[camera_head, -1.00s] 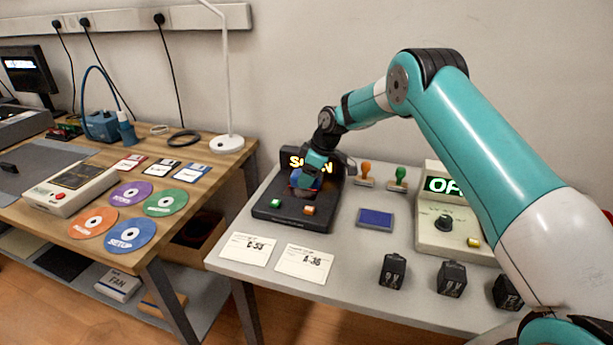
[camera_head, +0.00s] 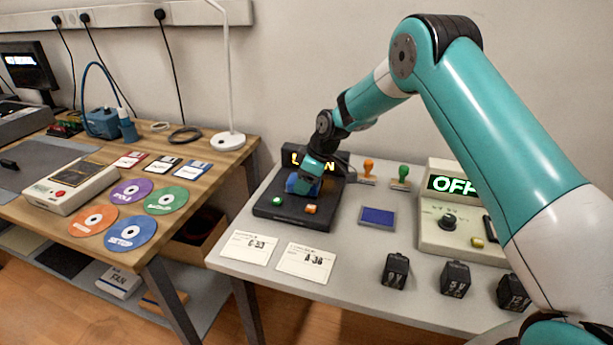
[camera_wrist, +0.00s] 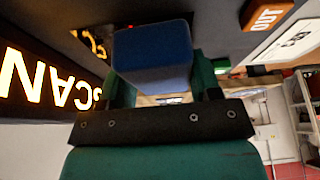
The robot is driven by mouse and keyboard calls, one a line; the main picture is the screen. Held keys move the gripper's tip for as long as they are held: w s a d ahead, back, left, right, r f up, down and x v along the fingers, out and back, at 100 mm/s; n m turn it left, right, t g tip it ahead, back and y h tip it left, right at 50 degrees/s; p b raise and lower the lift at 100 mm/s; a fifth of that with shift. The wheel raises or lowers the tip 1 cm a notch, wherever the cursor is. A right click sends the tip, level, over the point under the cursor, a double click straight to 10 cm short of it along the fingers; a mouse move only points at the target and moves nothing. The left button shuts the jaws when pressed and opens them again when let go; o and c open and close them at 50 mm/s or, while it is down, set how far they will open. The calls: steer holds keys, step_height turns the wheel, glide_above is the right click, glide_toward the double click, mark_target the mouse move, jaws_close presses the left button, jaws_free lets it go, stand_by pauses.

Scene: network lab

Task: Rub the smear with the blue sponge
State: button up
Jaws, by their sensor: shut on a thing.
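My gripper (camera_head: 308,180) is low over the black scanner (camera_head: 285,213), in front of its lit sign. It is shut on the blue sponge (camera_head: 293,185), whose blue side shows below the wrist. In the wrist view the sponge (camera_wrist: 152,48) sits between the two green fingers of my gripper (camera_wrist: 155,75), just over or on the scanner's dark top. I cannot tell whether it touches. A small glossy patch with yellow marks shows left of the sponge. I cannot make out the smear; the sponge and gripper cover part of the scanner.
The scanner has a green button (camera_head: 277,201) and an orange button (camera_head: 311,209) in front. Two stamps, a blue ink pad (camera_head: 377,216) and a beige device (camera_head: 449,238) stand to the right. Two cards lie at the front left. A wooden table (camera_head: 70,235) with discs stands left.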

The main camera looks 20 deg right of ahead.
steer(key=shift+s+a+f, duration=0.1)
steer(key=shift+s+a, duration=0.55)
steer(key=shift+s, duration=0.25)
steer(key=shift+w+a+f, duration=0.15)
steer(key=shift+a, duration=0.1)
steer(key=shift+w+d, duration=0.95)
steer(key=shift+w, duration=0.3)
steer(key=shift+w+d, duration=0.9)
steer(key=shift+w, duration=0.35)
steer(key=shift+w+d, duration=0.2)
steer(key=shift+w, duration=0.1)
steer(key=shift+w+d+r, duration=0.35)
steer(key=shift+d+r, duration=0.05)
steer(key=shift+r, duration=0.15)
steer(key=shift+s+a, duration=1.3)
steer(key=shift+s, duration=0.1)
steer(key=shift+s+a+f, duration=0.15)
steer(key=shift+s+a, duration=0.45)
steer(key=shift+s, duration=0.25)
steer(key=shift+s+a+f, duration=0.15)
steer(key=shift+s+a, duration=0.45)
steer(key=shift+s, duration=0.25)
